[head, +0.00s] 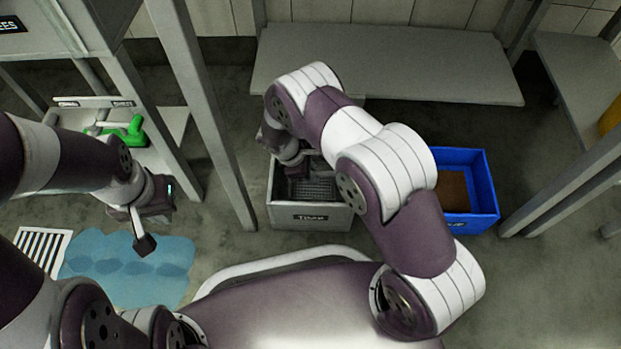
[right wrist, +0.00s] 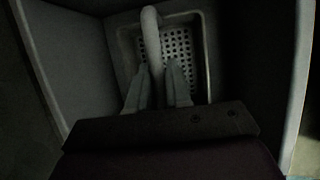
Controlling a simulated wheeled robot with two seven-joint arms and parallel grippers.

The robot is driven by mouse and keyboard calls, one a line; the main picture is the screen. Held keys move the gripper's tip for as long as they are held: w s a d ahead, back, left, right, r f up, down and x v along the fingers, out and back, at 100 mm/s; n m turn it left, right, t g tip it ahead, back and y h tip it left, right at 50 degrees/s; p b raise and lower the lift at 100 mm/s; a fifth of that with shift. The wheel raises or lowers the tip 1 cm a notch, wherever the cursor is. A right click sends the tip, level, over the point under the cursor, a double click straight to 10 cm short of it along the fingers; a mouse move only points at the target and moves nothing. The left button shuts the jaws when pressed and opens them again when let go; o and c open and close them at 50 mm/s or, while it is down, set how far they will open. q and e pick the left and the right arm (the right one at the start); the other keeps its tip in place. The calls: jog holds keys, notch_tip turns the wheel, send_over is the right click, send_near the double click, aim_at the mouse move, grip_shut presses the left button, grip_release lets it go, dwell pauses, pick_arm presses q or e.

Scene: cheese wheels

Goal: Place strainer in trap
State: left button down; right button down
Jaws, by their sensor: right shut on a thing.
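The trap (head: 310,217) is a grey open box, labelled on its front, standing on the floor near the middle of the head view. The strainer (right wrist: 203,60) is a pale square basket with a perforated bottom and an arched handle. It is inside the trap's walls, and its dark grid (head: 322,188) shows in the head view. My right gripper (right wrist: 157,85) reaches down into the trap and is shut on the strainer's handle. Whether the strainer touches the trap's bottom is hard to tell. My left gripper (head: 145,243) hangs over the floor at the left; its finger gap is unclear.
A blue bin (head: 486,190) stands right of the trap, partly behind my right arm. A grey bench (head: 400,62) is behind. A post (head: 205,115) and a shelf with a green object (head: 130,131) stand left. A blue puddle (head: 130,268) lies on the floor.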

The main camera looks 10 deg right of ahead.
jog(key=shift+r, duration=0.1)
jog(key=c, duration=1.1)
grip_release()
jog(key=shift+o, duration=0.2)
jog(key=p+v, duration=0.8)
jog(key=v, duration=0.4)
jog(key=shift+p, duration=0.3)
